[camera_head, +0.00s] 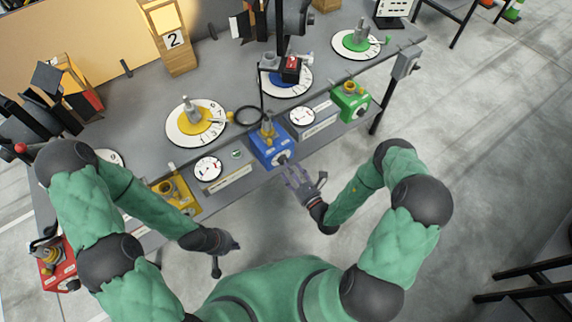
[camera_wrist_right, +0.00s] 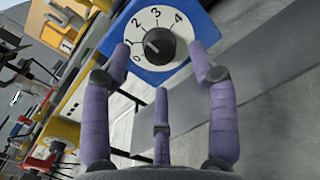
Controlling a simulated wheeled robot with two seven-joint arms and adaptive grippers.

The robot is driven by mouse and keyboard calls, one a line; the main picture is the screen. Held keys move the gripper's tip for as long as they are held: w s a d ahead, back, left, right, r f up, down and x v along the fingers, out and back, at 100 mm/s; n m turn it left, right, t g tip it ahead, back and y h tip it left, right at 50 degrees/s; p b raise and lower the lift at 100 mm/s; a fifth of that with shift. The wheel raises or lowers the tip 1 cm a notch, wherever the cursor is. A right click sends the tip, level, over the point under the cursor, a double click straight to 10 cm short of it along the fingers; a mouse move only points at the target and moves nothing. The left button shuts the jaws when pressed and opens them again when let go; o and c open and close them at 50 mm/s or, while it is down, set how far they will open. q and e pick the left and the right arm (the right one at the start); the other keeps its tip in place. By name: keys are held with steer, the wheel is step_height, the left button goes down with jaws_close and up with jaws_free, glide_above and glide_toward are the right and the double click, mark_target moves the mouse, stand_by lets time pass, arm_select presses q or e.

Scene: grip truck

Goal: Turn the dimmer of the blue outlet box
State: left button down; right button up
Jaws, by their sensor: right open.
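The blue outlet box (camera_head: 271,147) sits at the front edge of the grey table in the head view. Its front face carries a black dimmer knob (camera_wrist_right: 159,46) on a white dial marked 0 to 4, seen at the top of the right wrist view. The knob's light mark points toward the low end of the dial. My right gripper (camera_head: 297,176) is just in front of the box, its purple fingers open either side of the knob and apart from it. My left gripper (camera_head: 228,243) hangs low at the left, away from the box; its fingers are too small to read.
A yellow box (camera_head: 176,193) and a green box (camera_head: 351,101) stand along the same table edge, with a red box (camera_head: 57,268) at the far left. White gauges (camera_head: 208,168) lie between them. Round dials with coloured centres (camera_head: 196,123) lie behind. The floor in front is clear.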

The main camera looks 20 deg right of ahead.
mark_target(283, 160)
steer(key=shift+x, duration=1.8)
steer(key=c, duration=1.1)
